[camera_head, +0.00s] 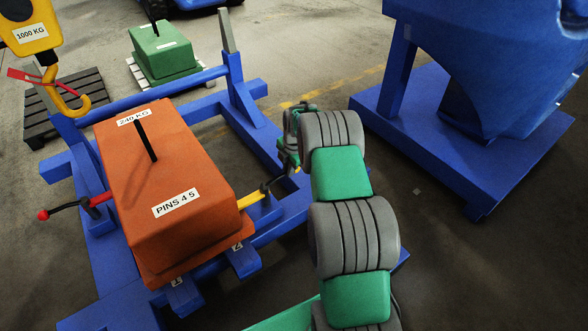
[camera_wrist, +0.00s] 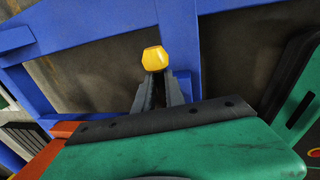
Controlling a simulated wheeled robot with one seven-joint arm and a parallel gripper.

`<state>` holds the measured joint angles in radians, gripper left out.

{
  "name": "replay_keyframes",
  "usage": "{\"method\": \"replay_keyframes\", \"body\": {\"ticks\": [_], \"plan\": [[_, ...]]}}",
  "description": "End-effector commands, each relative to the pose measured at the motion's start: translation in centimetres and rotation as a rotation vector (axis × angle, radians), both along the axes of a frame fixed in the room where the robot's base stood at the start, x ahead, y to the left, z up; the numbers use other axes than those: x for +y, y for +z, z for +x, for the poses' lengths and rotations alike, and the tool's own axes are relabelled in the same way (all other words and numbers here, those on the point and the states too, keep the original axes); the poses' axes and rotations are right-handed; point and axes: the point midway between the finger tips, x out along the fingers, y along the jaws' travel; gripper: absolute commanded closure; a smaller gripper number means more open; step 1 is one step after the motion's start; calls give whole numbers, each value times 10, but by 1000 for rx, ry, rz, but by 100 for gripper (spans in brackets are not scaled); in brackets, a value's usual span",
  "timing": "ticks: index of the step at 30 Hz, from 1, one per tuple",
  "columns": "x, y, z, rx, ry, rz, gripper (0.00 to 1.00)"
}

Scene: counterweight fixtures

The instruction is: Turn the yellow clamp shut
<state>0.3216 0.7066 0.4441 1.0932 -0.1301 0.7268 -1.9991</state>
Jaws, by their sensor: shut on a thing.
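The yellow clamp (camera_head: 250,199) sits on the blue frame at the right side of the orange weight block (camera_head: 165,180). Its dark lever sticks out to the right and up, towards my gripper (camera_head: 291,165). In the wrist view the clamp's yellow knob (camera_wrist: 154,57) stands at the tips of my gripper's two dark fingers (camera_wrist: 159,82). The fingers are closed in on the lever at the knob. The lever itself is mostly hidden behind the fingers. The red clamp (camera_head: 100,199) is on the block's left side, its lever and red knob (camera_head: 43,214) pointing left.
The blue frame (camera_head: 145,100) surrounds the block, with an upright post (camera_head: 240,85) behind. A yellow hoist hook (camera_head: 70,100) hangs at upper left. A green weight (camera_head: 163,50) stands behind, and a large blue machine (camera_head: 490,60) at right. Some floor between is clear.

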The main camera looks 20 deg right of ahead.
Motion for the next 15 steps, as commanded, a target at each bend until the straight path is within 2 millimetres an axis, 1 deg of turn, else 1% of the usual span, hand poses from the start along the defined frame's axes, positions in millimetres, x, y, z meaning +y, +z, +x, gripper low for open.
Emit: {"method": "replay_keyframes", "body": {"ticks": [1,7,8,15], "plan": [[-4,-1,0,-1,-6,-4,100],[-4,0,0,-3,-6,-4,100],[-4,0,0,-4,-6,-4,84],[-2,0,1,-5,-4,-3,64]]}}
